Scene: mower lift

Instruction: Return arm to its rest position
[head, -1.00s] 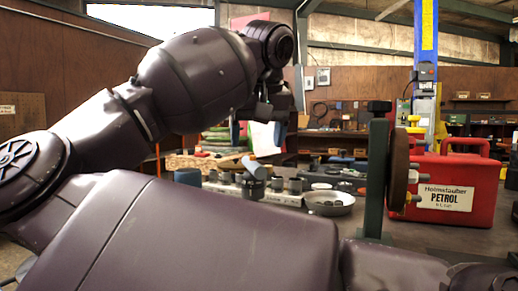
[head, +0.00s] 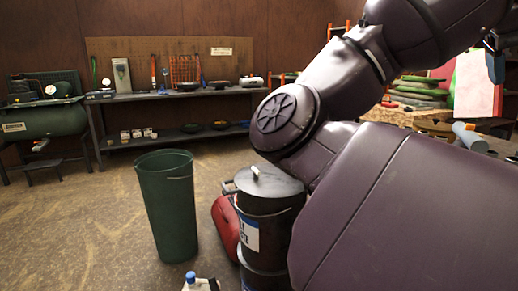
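My own dark purple-grey arm fills the right half of the head view. One link slants up to the top right corner, and a broad link crosses the lower right. The arm's far end runs out past the right edge, where only a small dark piece shows. I cannot see fingertips of either gripper, so their hold is hidden.
A green bin (head: 168,205) stands on open floor. Beside it are a black lidded drum (head: 267,215) and a red object (head: 226,228), close to my arm. A bottle top (head: 191,278) shows below. A shelf bench (head: 180,93) and green compressor (head: 43,122) line the back wall.

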